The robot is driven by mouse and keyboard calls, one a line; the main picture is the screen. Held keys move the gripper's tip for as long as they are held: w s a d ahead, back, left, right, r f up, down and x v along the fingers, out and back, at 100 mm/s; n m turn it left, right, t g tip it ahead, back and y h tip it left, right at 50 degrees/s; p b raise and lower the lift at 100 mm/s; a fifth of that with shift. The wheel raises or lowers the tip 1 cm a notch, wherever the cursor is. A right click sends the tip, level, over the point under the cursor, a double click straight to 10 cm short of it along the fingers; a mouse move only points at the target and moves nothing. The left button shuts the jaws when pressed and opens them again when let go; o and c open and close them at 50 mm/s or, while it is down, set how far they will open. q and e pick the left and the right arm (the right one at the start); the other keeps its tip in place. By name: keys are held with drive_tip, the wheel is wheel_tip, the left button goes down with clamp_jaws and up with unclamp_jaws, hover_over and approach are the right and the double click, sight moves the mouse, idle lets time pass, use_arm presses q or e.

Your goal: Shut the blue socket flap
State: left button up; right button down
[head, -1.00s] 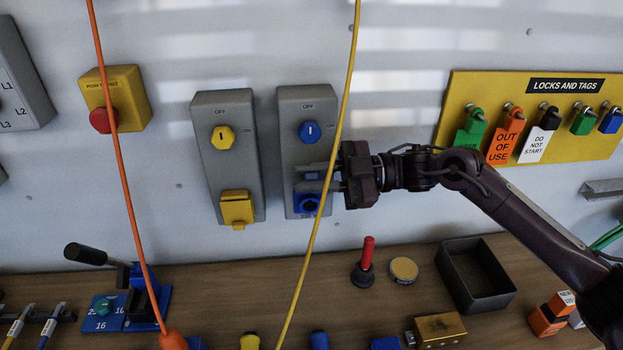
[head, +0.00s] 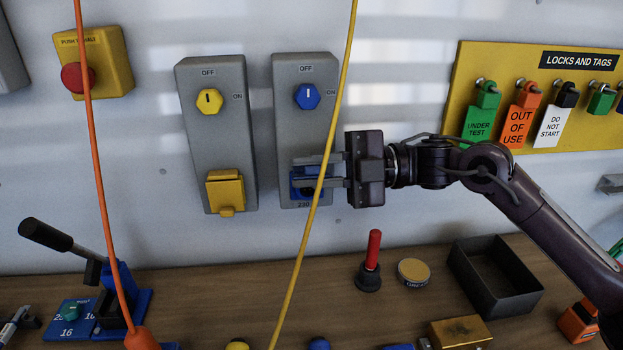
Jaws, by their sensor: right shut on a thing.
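The blue socket (head: 301,194) is at the foot of the grey switch box (head: 289,128) in the middle of the wall. The blue flap (head: 305,172) is at the socket's top, mostly hidden between my fingers. My right gripper (head: 298,171) reaches in from the right, one finger above the other, shut on the flap. How far the flap is tilted is hard to tell. My left gripper is not in view.
A yellow cable (head: 326,150) hangs in front of the socket box. An orange cable (head: 92,170) hangs further left. A second box with a yellow flap (head: 226,188) stands beside it. A red-handled tool (head: 373,250) and black tray (head: 495,290) are on the bench below.

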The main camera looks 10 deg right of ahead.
sight(320, 172)
drive_tip(key=shift+r, duration=0.2)
drive_tip(key=c, duration=1.7)
unclamp_jaws()
drive_tip(key=o, duration=0.3)
drive_tip(key=shift+f, duration=0.1)
drive_tip(key=shift+d+f, duration=0.1)
drive_tip(key=d+b, duration=0.2)
drive_tip(key=d, duration=0.4)
drive_tip(key=shift+d, duration=0.85)
